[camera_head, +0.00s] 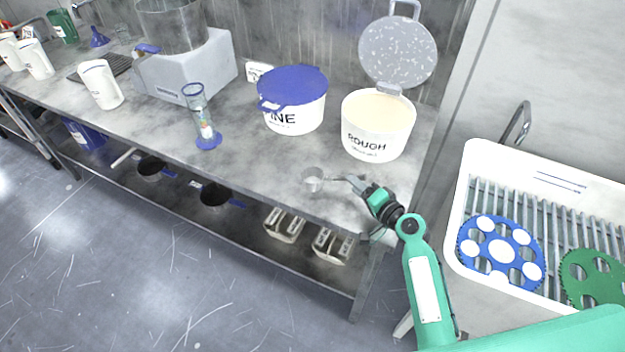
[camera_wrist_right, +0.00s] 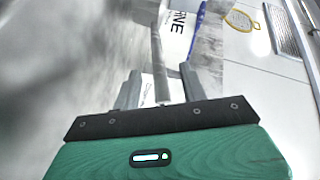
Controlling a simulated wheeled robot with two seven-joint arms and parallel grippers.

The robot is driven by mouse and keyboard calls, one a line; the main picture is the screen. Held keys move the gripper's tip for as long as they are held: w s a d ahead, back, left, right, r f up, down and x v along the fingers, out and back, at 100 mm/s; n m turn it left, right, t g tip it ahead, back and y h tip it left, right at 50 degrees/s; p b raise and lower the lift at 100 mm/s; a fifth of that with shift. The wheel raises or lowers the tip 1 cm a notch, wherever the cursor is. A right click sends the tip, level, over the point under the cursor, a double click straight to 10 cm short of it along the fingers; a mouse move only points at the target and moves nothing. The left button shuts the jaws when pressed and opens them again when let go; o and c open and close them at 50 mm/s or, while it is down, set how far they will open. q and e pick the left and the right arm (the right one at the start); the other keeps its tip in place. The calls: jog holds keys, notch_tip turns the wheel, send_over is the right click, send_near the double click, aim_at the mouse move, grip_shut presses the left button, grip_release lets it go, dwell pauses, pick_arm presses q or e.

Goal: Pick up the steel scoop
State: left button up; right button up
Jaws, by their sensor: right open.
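The small steel scoop (camera_head: 313,180) lies on the grey bench top near its front edge, in front of the white ROUGH tub (camera_head: 375,128). Its handle points right, toward my right gripper (camera_head: 349,181). My right gripper is open, low over the bench at the handle end. In the right wrist view, a thin grey bar (camera_wrist_right: 157,50), which looks like the scoop's handle, runs between the two open fingers (camera_wrist_right: 160,85). I cannot tell whether the fingers touch it. My left gripper is not in view.
The FINE tub (camera_head: 292,108) with a blue lid stands behind the scoop, left of the ROUGH tub. A blue-based cylinder (camera_head: 206,132) stands further left. A white sink (camera_head: 463,200) holding perforated discs is at right. Bench space left of the scoop is clear.

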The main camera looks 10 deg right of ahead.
aim_at(345, 180)
jog(key=p+x, duration=0.1)
jog(key=x, duration=0.3)
jog(key=shift+p, duration=0.3)
jog(key=shift+w+a+f, duration=0.2)
jog(key=shift+w+a, duration=0.05)
jog(key=shift+w, duration=0.25)
jog(key=shift+c, duration=0.2)
grip_shut()
